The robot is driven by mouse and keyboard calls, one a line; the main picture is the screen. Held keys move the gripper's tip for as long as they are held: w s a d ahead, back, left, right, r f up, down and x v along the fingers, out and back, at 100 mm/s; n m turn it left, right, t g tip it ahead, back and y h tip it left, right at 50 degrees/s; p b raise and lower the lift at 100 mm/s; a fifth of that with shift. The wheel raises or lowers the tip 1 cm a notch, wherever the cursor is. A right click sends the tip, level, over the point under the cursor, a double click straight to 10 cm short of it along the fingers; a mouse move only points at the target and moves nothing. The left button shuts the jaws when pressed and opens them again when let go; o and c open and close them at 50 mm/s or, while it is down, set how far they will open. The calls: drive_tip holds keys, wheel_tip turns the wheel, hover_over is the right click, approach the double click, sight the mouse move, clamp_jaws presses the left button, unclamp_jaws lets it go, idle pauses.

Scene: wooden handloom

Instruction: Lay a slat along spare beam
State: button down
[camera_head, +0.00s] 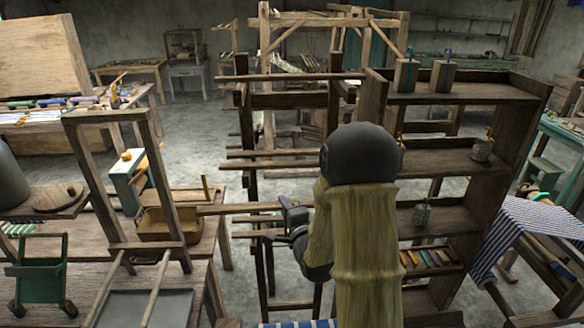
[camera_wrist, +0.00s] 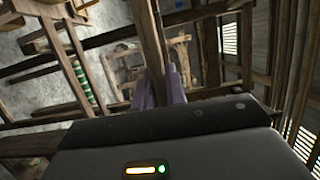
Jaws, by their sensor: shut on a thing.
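My gripper (camera_head: 286,208) is shut on a long brown wooden slat (camera_head: 238,209), which sticks out level to the left in the head view. In the wrist view the purple fingers of my gripper (camera_wrist: 159,88) pinch the slat (camera_wrist: 151,42), which runs away from the camera toward the top. Several similar wooden bars jut left from the upright timber rack, one high up (camera_head: 290,77) and others at mid height (camera_head: 268,153). I cannot tell which of them is the spare beam. My arm hides part of the rack and the slat's right end, if it reaches there.
A shelf unit (camera_head: 465,98) with small pots stands right of my arm. At left, a workbench (camera_head: 75,270) carries an upright frame and a wooden tray (camera_head: 168,236); the slat's left end appears close to the tray. Blue-striped cloth (camera_head: 525,226) hangs at right. Open floor shows behind.

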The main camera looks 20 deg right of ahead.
drive_tip(key=s+a+f, duration=0.1)
drive_tip(key=a+f, duration=0.1)
drive_tip(key=f, duration=0.7)
drive_tip(key=s+a+f, duration=0.2)
drive_tip(key=a+f, duration=0.1)
drive_tip(key=f, duration=0.7)
drive_tip(key=s+a+f, duration=0.2)
drive_tip(key=f, duration=0.7)
drive_tip(key=shift+s+a+f, duration=0.2)
drive_tip(key=shift+a+f, duration=0.05)
drive_tip(key=shift+f, duration=0.1)
drive_tip(key=shift+w, duration=0.1)
drive_tip(key=f+b, duration=0.3)
drive_tip(key=b, duration=0.1)
drive_tip(key=f+b, duration=0.3)
drive_tip(key=w+f+b, duration=0.1)
drive_tip(key=f+b, duration=0.2)
drive_tip(key=b, duration=0.1)
drive_tip(key=shift+d+f+b, duration=0.25)
drive_tip(key=shift+d+b, duration=0.05)
drive_tip(key=shift+a+f+b, duration=0.1)
drive_tip(key=shift+f+b, duration=0.4)
drive_tip(key=shift+s+r, duration=0.1)
drive_tip(key=shift+s, duration=0.05)
